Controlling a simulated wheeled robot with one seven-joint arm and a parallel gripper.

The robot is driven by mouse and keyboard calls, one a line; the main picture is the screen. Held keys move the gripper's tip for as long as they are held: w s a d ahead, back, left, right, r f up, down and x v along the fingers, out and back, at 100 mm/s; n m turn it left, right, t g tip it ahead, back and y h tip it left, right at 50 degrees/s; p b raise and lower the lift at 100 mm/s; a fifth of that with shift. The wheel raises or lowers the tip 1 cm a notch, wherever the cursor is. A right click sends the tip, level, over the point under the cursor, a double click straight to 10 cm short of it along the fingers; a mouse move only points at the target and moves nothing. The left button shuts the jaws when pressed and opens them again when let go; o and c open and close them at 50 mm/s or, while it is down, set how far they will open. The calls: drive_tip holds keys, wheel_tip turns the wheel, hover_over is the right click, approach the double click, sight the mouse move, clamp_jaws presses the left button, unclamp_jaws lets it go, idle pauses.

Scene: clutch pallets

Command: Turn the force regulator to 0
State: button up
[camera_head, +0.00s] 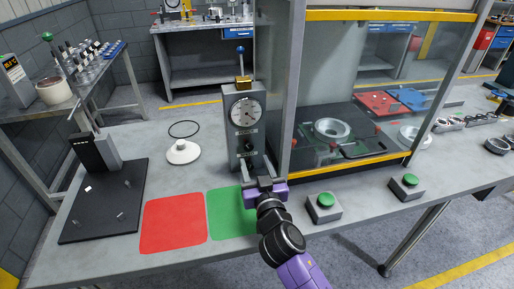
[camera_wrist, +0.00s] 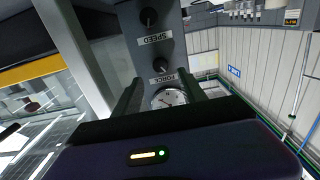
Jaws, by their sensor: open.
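The grey control column (camera_head: 232,152) stands upright at the middle of the bench, with a round white dial (camera_head: 246,112) on its front. The black force knob (camera_head: 247,147) sits below the dial; in the wrist view the column appears upside down, with the force knob (camera_wrist: 161,66) beside its FORCE label (camera_wrist: 161,79). The speed knob (camera_wrist: 149,17) is farther up that picture. My gripper (camera_head: 265,183) is open and empty in front of the column's lower part. In the wrist view its two fingers (camera_wrist: 161,84) stand on either side of the dial, apart from the knob.
A red square (camera_head: 173,224) and a green square (camera_head: 231,213) lie on the bench beside my gripper. Green push buttons (camera_head: 325,201) (camera_head: 410,181) stand to the right. A glazed press enclosure with a yellow edge (camera_head: 350,176) adjoins the column's right side. A black board (camera_head: 95,215) lies left.

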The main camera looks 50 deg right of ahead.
sight(249, 148)
drive_tip(key=p+x, duration=0.1)
drive_tip(key=x, duration=0.5)
drive_tip(key=shift+r, duration=0.15)
drive_tip(key=shift+w+d+p, duration=0.35)
drive_tip(key=shift+w, duration=0.2)
clamp_jaws()
